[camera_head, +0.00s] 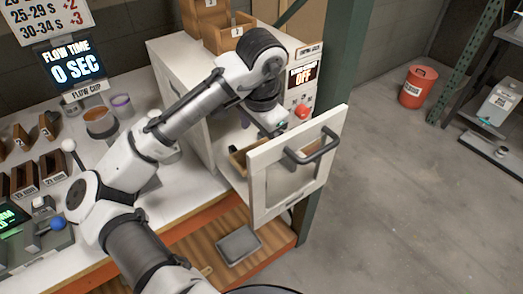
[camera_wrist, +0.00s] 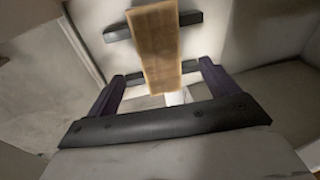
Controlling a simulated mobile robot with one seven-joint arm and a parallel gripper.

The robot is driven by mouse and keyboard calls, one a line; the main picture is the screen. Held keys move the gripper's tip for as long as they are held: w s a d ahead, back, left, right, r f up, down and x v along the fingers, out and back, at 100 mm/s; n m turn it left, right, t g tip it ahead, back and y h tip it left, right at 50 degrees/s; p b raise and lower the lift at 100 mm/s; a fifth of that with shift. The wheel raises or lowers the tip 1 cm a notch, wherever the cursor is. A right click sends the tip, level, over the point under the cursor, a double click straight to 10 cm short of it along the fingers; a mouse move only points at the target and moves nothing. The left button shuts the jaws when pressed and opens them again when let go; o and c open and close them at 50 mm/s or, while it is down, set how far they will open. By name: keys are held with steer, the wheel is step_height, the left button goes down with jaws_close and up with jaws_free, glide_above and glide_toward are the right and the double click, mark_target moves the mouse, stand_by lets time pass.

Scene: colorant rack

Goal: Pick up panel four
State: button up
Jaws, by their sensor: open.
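A light wooden panel (camera_wrist: 156,42) lies across dark bars inside a white cabinet (camera_head: 187,85), seen in the wrist view. No number on it can be read, so I cannot tell whether it is panel four. My gripper (camera_wrist: 161,72) is open, its two purple fingers spread to either side of the panel's near end and not visibly touching it. In the head view my gripper (camera_head: 270,125) is at the cabinet's open front, partly hidden by my arm. A tan edge (camera_head: 238,160) shows below it, behind the open door.
The cabinet's white door (camera_head: 257,185) with a dark handle (camera_head: 313,150) stands open close to my gripper. A red button (camera_head: 302,111) is beside the opening. Wooden holders (camera_head: 25,178) and a flow cup (camera_head: 101,122) stand on the left bench.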

mark_target(238, 157)
steer(key=shift+w+d+f+p, duration=0.1)
steer(key=shift+w+f+p, duration=0.1)
steer(key=shift+f, duration=0.7)
steer(key=shift+w+f+p, duration=0.15)
steer(key=shift+f+p, duration=0.1)
steer(key=shift+f, duration=0.6)
steer(key=shift+w+d+f+p, duration=0.1)
steer(key=shift+w+f+p, duration=0.1)
steer(key=shift+f, duration=0.7)
steer(key=c, duration=1.1)
